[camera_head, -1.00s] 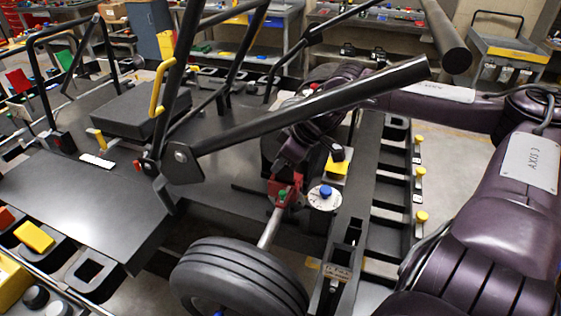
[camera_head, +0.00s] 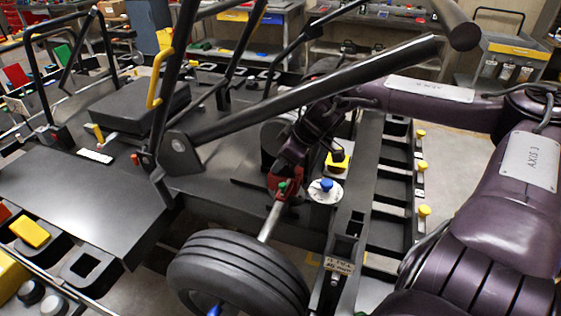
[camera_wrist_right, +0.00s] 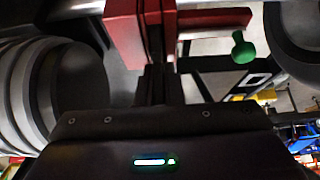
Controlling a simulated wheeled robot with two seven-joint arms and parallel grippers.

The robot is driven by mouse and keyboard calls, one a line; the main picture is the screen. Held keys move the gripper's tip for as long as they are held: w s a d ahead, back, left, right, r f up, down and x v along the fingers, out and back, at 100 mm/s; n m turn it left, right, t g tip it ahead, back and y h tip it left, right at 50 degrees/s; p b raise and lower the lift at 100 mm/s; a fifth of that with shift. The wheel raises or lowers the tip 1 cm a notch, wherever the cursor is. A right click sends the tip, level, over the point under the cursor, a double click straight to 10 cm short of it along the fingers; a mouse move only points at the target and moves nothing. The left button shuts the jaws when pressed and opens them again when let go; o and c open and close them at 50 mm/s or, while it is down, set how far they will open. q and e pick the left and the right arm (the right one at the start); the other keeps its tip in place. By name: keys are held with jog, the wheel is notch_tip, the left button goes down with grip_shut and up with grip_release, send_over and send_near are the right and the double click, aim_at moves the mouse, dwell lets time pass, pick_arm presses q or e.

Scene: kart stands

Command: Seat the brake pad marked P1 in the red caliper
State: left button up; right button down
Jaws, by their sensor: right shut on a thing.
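The red caliper (camera_head: 285,182) sits at the end of a silver axle, behind the black tyre. In the right wrist view the caliper (camera_wrist_right: 124,38) is close in front of my right gripper, with a dark slot at its right side. My right gripper (camera_head: 289,163) comes down onto the caliper from above. In the wrist view its dark fingers (camera_wrist_right: 160,84) are shut and reach into the slot area. What they hold, and its P1 mark, are hidden between the fingers and the caliper. I cannot tell how deep it sits. My left gripper is not in view.
A green knob (camera_wrist_right: 243,48) is beside the caliper. A white disc with a blue knob (camera_head: 326,186) and a yellow block (camera_head: 338,163) stand just right. The tyre (camera_head: 238,272) is in front. A black bar (camera_head: 310,92) crosses above my right wrist.

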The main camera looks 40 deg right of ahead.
jog(key=shift+f, duration=0.25)
jog(key=c, duration=1.5)
grip_release()
jog(key=shift+s, duration=0.1)
jog(key=shift+c, duration=0.2)
jog(key=shift+o, duration=0.3)
jog(key=shift+f, duration=0.15)
jog(key=p+v, duration=0.3)
jog(key=p, duration=0.6)
jog(key=p+v, duration=0.3)
jog(key=p, duration=0.6)
jog(key=shift+r, duration=0.25)
jog(key=shift+s+r, duration=0.1)
jog(key=shift+r, duration=0.3)
jog(key=shift+s+d+r, duration=0.2)
jog(key=shift+d+r, duration=0.15)
